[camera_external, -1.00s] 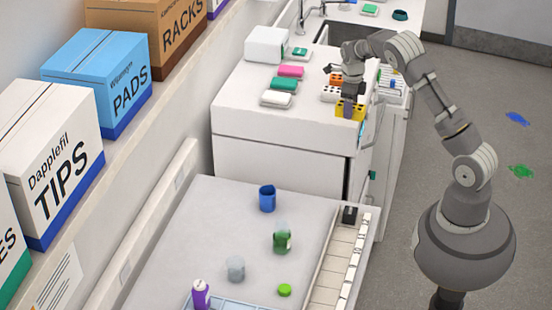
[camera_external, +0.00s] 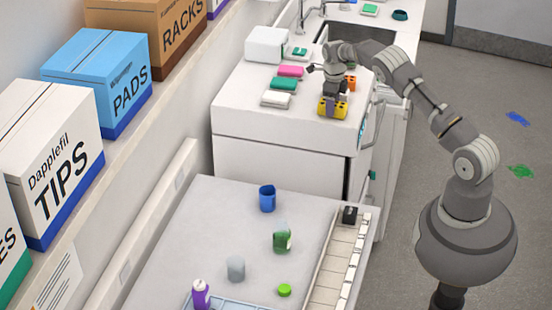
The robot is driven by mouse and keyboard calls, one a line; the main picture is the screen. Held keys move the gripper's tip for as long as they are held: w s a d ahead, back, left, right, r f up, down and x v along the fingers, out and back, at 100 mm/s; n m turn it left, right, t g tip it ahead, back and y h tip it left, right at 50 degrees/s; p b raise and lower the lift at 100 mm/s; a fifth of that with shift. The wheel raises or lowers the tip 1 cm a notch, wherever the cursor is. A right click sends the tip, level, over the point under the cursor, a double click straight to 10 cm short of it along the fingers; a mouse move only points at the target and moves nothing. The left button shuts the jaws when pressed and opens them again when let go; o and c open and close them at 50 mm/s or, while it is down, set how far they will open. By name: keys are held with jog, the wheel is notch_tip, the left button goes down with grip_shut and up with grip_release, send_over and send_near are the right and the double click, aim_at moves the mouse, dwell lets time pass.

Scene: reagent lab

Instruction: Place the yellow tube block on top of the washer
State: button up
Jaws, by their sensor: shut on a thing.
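The yellow tube block (camera_external: 340,112) is a small yellow block with dark holes. My gripper (camera_external: 333,102) points down from above and is shut on it. The large white unit with a flat top, which I take as the washer (camera_external: 262,118), stands at the middle of the view. The yellow block is over the right part of this top, near its front edge. I cannot tell whether it touches the surface. The gripper hides part of the block.
Pink (camera_external: 290,71), green (camera_external: 283,84) and white (camera_external: 276,99) items lie left of the gripper. An orange block (camera_external: 351,81) is partly hidden behind it. A white box (camera_external: 266,45) stands at the back left. The top's front left is clear.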

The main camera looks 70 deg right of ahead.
jog(key=shift+f, duration=0.15)
jog(key=o, duration=1.1)
jog(key=shift+o, duration=0.2)
notch_tip(320, 180, up, 12)
jog(key=shift+r, duration=0.2)
jog(key=shift+r, duration=0.1)
